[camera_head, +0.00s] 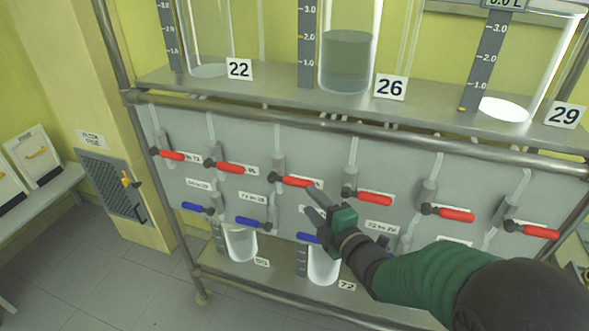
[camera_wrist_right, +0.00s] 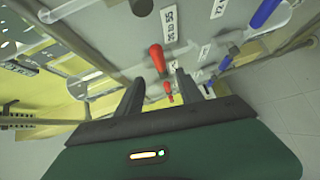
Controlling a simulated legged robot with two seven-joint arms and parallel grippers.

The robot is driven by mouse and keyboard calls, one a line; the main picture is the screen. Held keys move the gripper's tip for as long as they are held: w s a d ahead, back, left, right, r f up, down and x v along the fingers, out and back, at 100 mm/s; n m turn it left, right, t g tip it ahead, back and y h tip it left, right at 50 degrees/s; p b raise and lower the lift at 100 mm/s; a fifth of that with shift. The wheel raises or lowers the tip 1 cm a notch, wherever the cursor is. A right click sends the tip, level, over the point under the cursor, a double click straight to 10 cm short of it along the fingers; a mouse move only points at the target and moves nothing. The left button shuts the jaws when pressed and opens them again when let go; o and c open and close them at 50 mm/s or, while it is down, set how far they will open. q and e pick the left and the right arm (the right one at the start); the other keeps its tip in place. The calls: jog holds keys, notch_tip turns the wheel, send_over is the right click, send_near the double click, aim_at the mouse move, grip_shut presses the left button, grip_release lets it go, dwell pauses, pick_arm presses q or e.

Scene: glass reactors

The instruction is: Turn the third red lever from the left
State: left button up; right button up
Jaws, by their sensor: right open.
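A row of red levers runs across the grey panel in the head view, all lying roughly horizontal. The third red lever from the left (camera_head: 294,181) sits on a valve, its handle pointing right. My right gripper (camera_head: 312,201) is open and empty, with its fingertips just below and right of that lever's free end. In the right wrist view my right gripper (camera_wrist_right: 158,88) shows both fingers spread. A red lever (camera_wrist_right: 157,58) appears ahead between them, and a smaller red lever (camera_wrist_right: 169,90) farther off. I cannot tell whether a finger touches the lever. My left gripper is out of view.
Blue levers (camera_head: 252,223) line the panel below. The fourth red lever (camera_head: 374,199) is close on the right. A metal rail (camera_head: 270,124) and shelf with glass vessels (camera_head: 348,60) are above. Glass containers (camera_head: 240,243) stand underneath. Open floor lies at the left.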

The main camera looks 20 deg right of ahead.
aim_at(296, 185)
jog(key=x, duration=0.5)
jog(key=shift+s+a, duration=0.1)
jog(key=shift+a, duration=0.25)
jog(key=w, duration=0.1)
jog(key=w+d, duration=0.1)
jog(key=w, duration=0.1)
jog(key=w+f, duration=0.1)
jog(key=shift+w+d+p, duration=0.3)
jog(key=shift+w+d, duration=0.05)
jog(key=shift+w, duration=0.3)
jog(key=shift+a+r, duration=0.1)
jog(key=shift+a, duration=0.7)
jog(key=shift+c, duration=1)
jog(key=shift+a, duration=0.15)
jog(key=shift+c, duration=2.4)
jog(key=shift+d, duration=0.55)
grip_shut()
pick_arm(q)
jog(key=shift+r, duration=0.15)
